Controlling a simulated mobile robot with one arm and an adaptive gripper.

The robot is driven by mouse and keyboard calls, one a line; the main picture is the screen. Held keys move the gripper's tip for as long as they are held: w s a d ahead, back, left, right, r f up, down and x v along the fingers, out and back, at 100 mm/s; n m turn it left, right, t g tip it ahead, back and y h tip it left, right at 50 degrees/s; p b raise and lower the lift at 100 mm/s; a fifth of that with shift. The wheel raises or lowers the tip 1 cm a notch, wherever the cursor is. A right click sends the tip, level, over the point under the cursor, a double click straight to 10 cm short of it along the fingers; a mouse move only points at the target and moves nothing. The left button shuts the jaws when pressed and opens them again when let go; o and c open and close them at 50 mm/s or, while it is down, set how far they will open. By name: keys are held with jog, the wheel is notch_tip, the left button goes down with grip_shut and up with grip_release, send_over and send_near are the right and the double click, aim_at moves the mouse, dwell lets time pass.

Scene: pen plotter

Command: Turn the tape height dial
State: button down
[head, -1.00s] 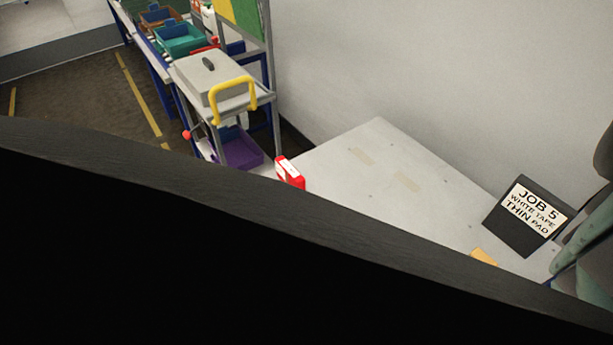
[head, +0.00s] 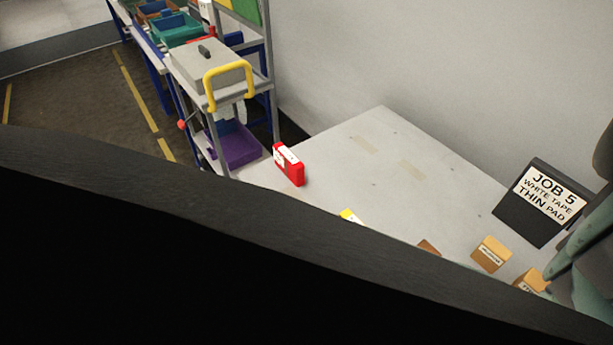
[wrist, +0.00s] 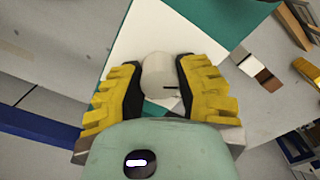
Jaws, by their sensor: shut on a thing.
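In the wrist view, my gripper (wrist: 160,88) has its yellow ribbed fingers closed on either side of a pale round knob (wrist: 157,70). A short dark mark shows near the knob's right side. It looks like the tape height dial. The dark inner pads press against it left and right. Behind it lies a white surface (wrist: 150,35) bordered by green. The head view does not show the dial or the fingers.
A cart with a yellow handle (head: 228,85) stands at left. A dark shape blocks the lower view.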

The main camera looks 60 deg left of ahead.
jog(key=c, duration=0.6)
grip_release()
jog(key=shift+o, duration=0.2)
jog(key=shift+r, duration=3.75)
